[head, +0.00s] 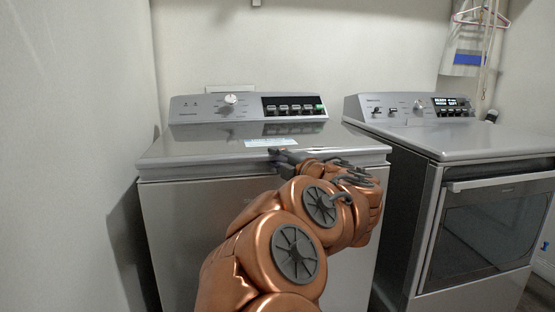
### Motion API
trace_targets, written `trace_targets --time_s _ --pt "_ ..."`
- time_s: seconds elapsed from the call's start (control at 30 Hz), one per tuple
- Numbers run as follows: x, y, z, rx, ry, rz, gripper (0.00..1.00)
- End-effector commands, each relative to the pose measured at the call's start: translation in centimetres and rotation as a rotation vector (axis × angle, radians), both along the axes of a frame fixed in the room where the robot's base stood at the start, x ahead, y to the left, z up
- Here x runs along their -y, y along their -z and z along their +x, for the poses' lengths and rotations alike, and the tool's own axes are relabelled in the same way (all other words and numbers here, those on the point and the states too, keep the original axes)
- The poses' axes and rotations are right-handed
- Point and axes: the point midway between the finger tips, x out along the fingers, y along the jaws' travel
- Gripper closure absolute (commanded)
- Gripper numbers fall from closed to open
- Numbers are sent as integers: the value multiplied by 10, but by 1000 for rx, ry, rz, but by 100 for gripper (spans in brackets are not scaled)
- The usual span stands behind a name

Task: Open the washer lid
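The washer (215,235) is the grey machine at the centre of the head view, with a control panel (248,107) and a white knob at its back. Its lid (205,147) lies flat and closed. My copper-coloured arm reaches up from the bottom to the lid's front edge. My gripper (277,153) is at the front edge, right of the lid's middle. Its dark fingers point left along the edge. Whether they touch the lid cannot be told. Their spacing is too small to read, and my wrist hides part of the front edge.
A second grey machine (485,225) with a dark front window stands to the right, close beside the washer. A wall (75,150) runs along the left side. Hangers (482,17) hang at the upper right. The space above the washer's lid is clear.

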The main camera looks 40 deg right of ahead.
Motion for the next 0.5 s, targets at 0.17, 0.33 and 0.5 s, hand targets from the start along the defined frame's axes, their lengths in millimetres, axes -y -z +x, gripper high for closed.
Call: trace_targets --time_s 0.17,0.33,0.5 --pt "0 0 0 0 0 0 98" --pt "0 0 0 0 0 0 100" --pt "0 0 0 0 0 0 100"
